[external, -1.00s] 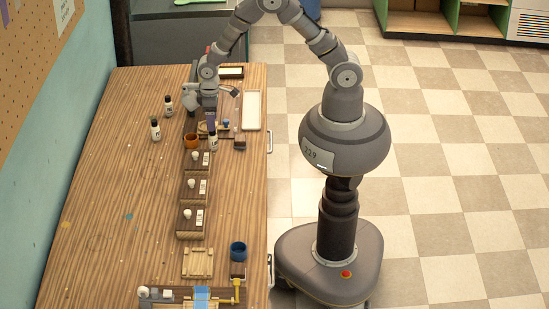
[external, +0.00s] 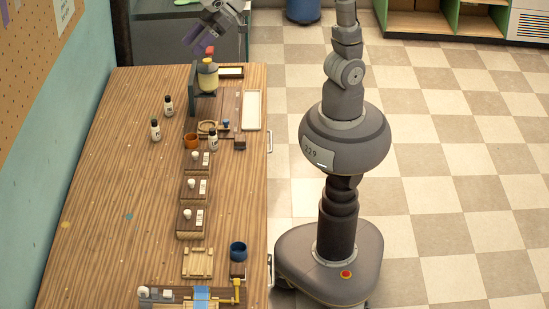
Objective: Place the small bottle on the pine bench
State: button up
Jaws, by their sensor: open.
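Several small white bottles with dark caps stand upright on the wooden bench (external: 110,200). One small bottle (external: 213,141) is right of the orange-brown cup, near a small wooden ring. Two others, a bottle (external: 168,106) and a bottle (external: 155,130), stand further left on bare wood. I cannot tell which one the task names.
A dark stand with a yellow vessel (external: 208,77) is at the far end. Several dark blocks with white knobs run down the middle from the orange-brown cup (external: 191,141). A white tray (external: 251,110) and blue cup (external: 238,251) are on the right. The bench's left side is mostly clear.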

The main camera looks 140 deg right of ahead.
jog(key=s+a+r+n+t+y, duration=0.1)
jog(key=s+a+r+t, duration=0.15)
jog(key=a+r, duration=0.35)
jog(key=s+a+r+n+t+y, duration=0.1)
jog(key=s+a+r, duration=0.25)
jog(key=r, duration=0.55)
jog(key=s+a+r+n+t+y, duration=0.1)
jog(key=s+a+r+t, duration=0.1)
jog(key=s+a+r, duration=0.35)
jog(key=f+b, duration=0.1)
jog(key=w+d+f+b, duration=0.1)
jog(key=b, duration=0.1)
jog(key=w+f+b, duration=0.1)
jog(key=b, duration=0.1)
jog(key=shift+d+f, duration=0.2)
